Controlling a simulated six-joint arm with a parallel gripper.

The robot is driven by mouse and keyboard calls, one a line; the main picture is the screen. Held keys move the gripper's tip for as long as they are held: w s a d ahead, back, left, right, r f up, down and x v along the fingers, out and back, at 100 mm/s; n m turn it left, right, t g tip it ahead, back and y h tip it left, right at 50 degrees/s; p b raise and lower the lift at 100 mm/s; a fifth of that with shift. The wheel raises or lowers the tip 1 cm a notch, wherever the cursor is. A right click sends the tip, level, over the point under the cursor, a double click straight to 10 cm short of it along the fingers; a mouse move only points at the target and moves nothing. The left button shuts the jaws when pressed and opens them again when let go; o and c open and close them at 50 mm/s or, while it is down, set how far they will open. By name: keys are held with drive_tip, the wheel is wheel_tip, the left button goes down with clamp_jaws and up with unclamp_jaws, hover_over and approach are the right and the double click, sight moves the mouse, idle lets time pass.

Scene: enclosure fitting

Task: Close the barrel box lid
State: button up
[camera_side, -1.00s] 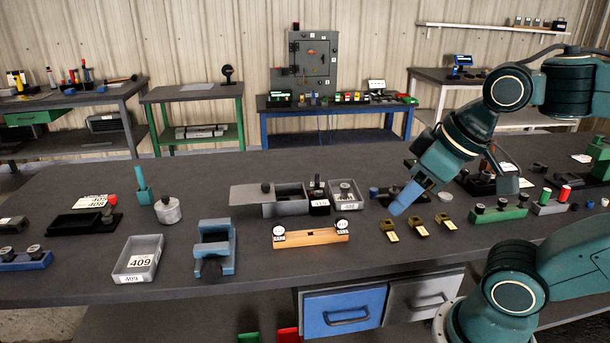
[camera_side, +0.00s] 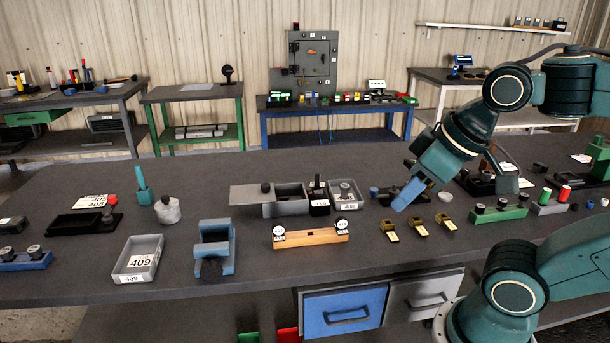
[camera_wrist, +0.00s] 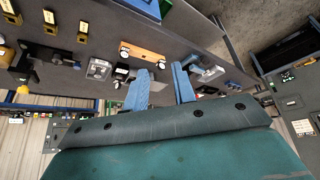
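A grey open-topped box (camera_side: 291,197) stands mid-table in the side view; I take it for the barrel box, though no label on it is readable. Its flat grey lid (camera_side: 247,196), with a dark knob (camera_side: 265,187), sits off to the left and leaves the right part of the box uncovered. My gripper (camera_side: 402,208) is in the air well to the right of the box, pointing down-left. In the wrist view its two blue fingers (camera_wrist: 161,70) are apart with nothing held between them. The box is mostly hidden behind the fingers there.
A black holder (camera_side: 319,203) and a grey bin (camera_side: 345,194) stand close right of the box. A wooden bar with two white-faced knobs (camera_side: 311,237) lies in front. Several brass clips (camera_side: 418,228) lie below my gripper. A blue cradle (camera_side: 214,248) stands front left.

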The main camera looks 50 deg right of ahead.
drive_tip(key=shift+w+r, duration=0.15)
drive_tip(key=shift+w, duration=0.05)
drive_tip(key=c, duration=0.3)
drive_tip(key=shift+w+r, duration=0.2)
drive_tip(key=shift+w, duration=0.1)
clamp_jaws()
drive_tip(key=w+d+r+n+g+y, duration=0.1)
drive_tip(key=w+r+n, duration=0.15)
drive_tip(key=w, duration=0.95)
drive_tip(key=w+d+r+n, duration=0.1)
drive_tip(key=w+r, duration=0.2)
drive_tip(key=w, duration=1)
drive_tip(key=w+d+f, duration=0.3)
drive_tip(key=w+f, duration=0.2)
drive_tip(key=w, duration=0.1)
drive_tip(key=w+d+f+n+g, duration=0.1)
drive_tip(key=w+d+f, duration=0.3)
drive_tip(key=w, duration=0.3)
drive_tip(key=w+d+f+n, duration=0.1)
drive_tip(key=w+d+f, duration=0.2)
drive_tip(key=w+f, duration=0.3)
drive_tip(key=shift+w+d+f+y, duration=0.15)
drive_tip(key=shift+w+f+y, duration=0.2)
drive_tip(key=shift+w, duration=0.35)
